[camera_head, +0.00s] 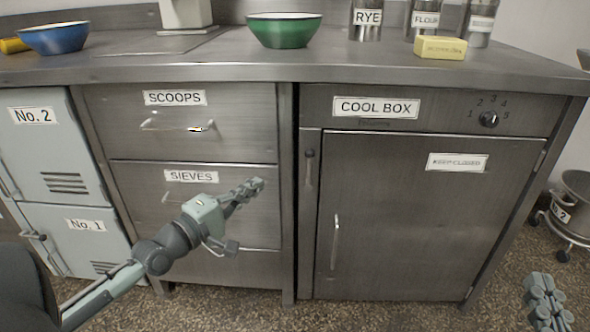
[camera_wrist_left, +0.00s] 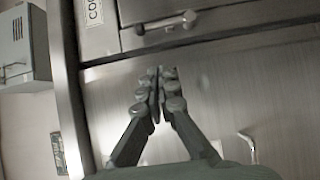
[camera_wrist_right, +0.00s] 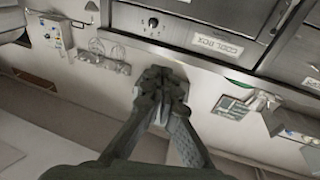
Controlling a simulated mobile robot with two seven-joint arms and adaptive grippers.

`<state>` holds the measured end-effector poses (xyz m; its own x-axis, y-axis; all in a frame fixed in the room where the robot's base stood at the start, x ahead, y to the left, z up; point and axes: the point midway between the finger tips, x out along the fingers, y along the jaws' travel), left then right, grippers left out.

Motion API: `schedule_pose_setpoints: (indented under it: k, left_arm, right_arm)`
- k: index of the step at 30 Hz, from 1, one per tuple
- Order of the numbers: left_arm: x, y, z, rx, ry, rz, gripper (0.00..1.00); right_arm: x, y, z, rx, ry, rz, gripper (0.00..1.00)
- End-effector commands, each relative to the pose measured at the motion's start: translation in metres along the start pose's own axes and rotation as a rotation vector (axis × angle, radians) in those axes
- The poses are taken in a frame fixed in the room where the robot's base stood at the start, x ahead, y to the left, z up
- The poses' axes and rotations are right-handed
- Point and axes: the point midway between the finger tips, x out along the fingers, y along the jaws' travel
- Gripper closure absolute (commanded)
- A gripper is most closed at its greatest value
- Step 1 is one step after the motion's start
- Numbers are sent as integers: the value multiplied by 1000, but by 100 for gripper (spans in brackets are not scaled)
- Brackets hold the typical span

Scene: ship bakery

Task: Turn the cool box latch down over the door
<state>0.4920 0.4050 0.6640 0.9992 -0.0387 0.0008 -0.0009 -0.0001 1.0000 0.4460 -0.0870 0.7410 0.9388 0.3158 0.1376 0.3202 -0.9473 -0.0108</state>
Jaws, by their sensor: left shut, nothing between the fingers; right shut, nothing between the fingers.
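The cool box door (camera_head: 430,230) is a grey steel panel and looks shut, with a bar handle (camera_head: 335,242) near its left edge. The latch (camera_head: 309,168) is a short bar with a rounded end, standing upright on the narrow strip left of the door. It also shows in the left wrist view (camera_wrist_left: 165,23), beyond my fingertips and apart from them. My left gripper (camera_head: 256,186) is shut and empty in front of the sieves drawer, left of the latch. My right gripper (camera_head: 540,284) is shut and empty at the lower right, away from the door.
The scoops drawer (camera_head: 240,105) and sieves drawer (camera_head: 245,218) lie left of the cool box. The counter (camera_head: 270,68) overhangs above, carrying bowls and canisters. A dial (camera_head: 488,119) sits on the panel above the door. A wheeled pot (camera_head: 575,195) stands at the right.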

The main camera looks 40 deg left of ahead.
Motion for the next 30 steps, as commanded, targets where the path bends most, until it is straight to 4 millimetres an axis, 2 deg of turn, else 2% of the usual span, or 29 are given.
schedule_pose_setpoints:
  k: [6, 13, 15, 21, 30]
  left_arm:
    - [41, 2, 0, -3, 1, 6, 100]
    - [85, 1, 0, -2, 0, 4, 100]
    - [93, 1, 10, -7, 1, 3, 100]
    - [108, 0, 25, -3, 1, 1, 100]
    - [111, -1, 29, -1, 0, -2, 100]
  right_arm:
    - [0, 3, 6, -6, -31, 5, 100]
    - [0, 2, 4, -6, -15, 4, 100]
    - [0, 2, 2, -5, -16, 3, 100]
    - [0, 4, 11, -10, -56, 7, 100]
    - [0, 5, 14, -11, -66, 9, 100]
